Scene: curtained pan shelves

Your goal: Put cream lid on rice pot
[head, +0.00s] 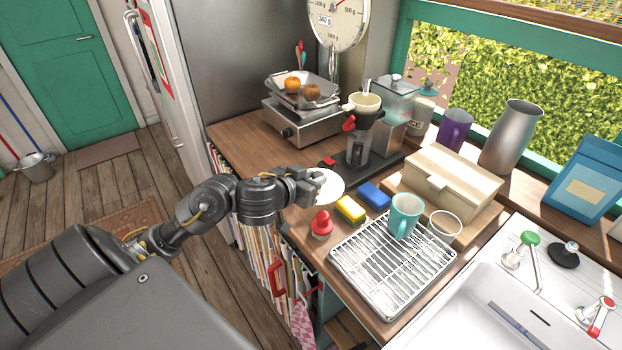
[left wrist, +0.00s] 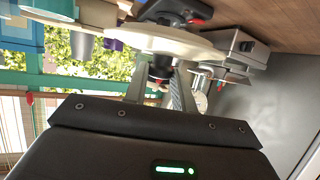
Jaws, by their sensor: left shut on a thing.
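My left gripper (head: 311,182) reaches over the wooden counter from the left. It is shut on the cream lid (head: 328,187), a pale round disc that sticks out beyond the fingers. In the left wrist view the cream lid (left wrist: 168,41) shows nearly edge-on, a broad disc across the tips of my left gripper (left wrist: 161,72). Its far side is hidden in both views. I cannot pick out a rice pot in either view. My right gripper is not in view.
Near the lid stand a red-topped shaker (head: 322,224), a yellow sponge (head: 351,209), a blue sponge (head: 374,195) and a dish rack (head: 385,270) with a teal mug (head: 405,215). The counter's left part is clear.

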